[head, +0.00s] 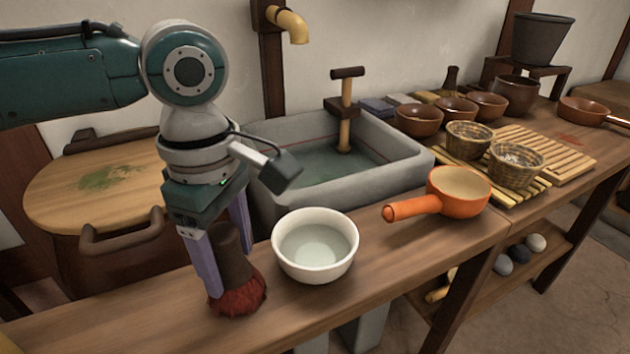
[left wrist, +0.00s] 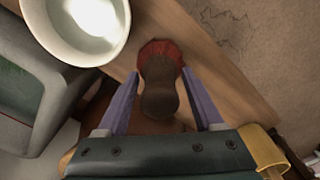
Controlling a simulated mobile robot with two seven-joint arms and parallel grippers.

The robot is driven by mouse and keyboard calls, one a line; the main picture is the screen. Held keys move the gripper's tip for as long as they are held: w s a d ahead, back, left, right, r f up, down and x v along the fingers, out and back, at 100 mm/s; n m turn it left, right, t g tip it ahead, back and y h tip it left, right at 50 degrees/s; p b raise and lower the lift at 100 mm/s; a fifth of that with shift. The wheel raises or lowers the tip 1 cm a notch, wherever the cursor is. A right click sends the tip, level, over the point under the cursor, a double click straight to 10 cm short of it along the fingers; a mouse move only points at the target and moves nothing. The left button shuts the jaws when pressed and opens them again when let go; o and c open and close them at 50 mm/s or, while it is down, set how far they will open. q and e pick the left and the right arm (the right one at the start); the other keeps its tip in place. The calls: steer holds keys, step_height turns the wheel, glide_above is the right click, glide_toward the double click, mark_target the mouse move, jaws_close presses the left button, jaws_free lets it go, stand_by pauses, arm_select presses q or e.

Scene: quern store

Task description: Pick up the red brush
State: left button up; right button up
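The red brush (head: 238,296) stands upright on the wooden counter (head: 365,280), dark red bristles down and brown handle up. In the left wrist view the brush (left wrist: 160,95) shows its handle towards the camera and its bristles beyond. My left gripper (head: 231,268) points down over it, one purple finger on each side of the handle. In the left wrist view the gripper (left wrist: 161,76) is open, with a visible gap between each finger and the handle. The fingers partly hide the handle in the head view. My right gripper is not in view.
A white bowl of water (head: 315,268) stands close right of the brush. An orange handled pan (head: 460,207) is farther right. A stone basin (head: 300,190) stands behind, and a lidded wooden tub (head: 60,205) is at left. Slatted racks with baskets (head: 516,175) are at back right.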

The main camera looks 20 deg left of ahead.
arm_select(q)
jaws_close()
stand_by(0.3)
step_height(320, 180, up, 20)
steer(key=p, duration=0.6)
steer(key=shift+c, duration=1.6)
jaws_free()
jaws_close()
